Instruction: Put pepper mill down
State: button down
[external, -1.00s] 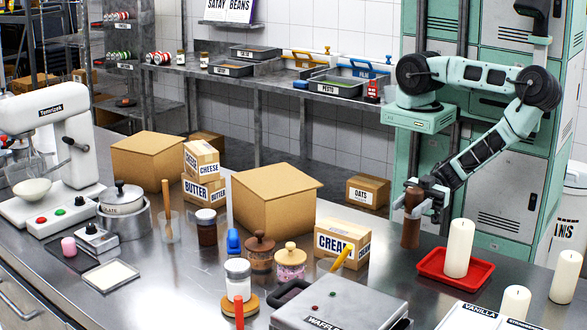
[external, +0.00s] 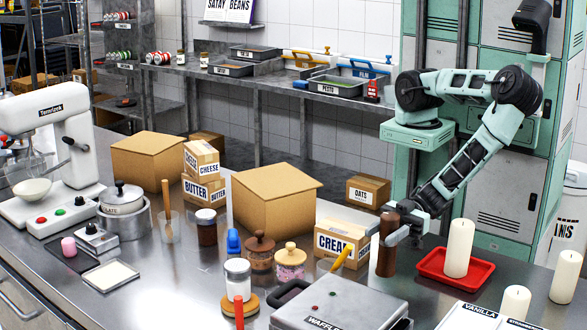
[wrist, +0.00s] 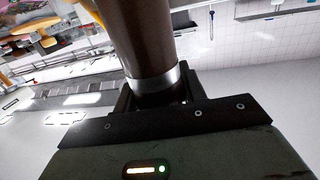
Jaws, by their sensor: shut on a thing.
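The pepper mill (external: 387,255) is a dark brown upright cylinder at the right of the steel counter, between the cream box and the red tray. My gripper (external: 392,225) is shut around its upper part. Its base looks at or very near the counter top; I cannot tell if it touches. In the wrist view the mill (wrist: 150,40) rises between the fingers, with a silver band (wrist: 153,80) close to the gripper (wrist: 160,100). The mill's far end is out of that view.
A cream box (external: 342,243) stands just left of the mill. A red tray (external: 432,268) with a white candle (external: 458,248) is close on the right. The waffle iron (external: 340,303) lies in front. A large cardboard box (external: 272,212) is further left.

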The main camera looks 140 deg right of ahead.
aim_at(382, 252)
jog(key=shift+f+p, duration=0.65)
jog(key=shift+f, duration=1.55)
jog(key=shift+f, duration=0.2)
jog(key=c, duration=0.8)
grip_release()
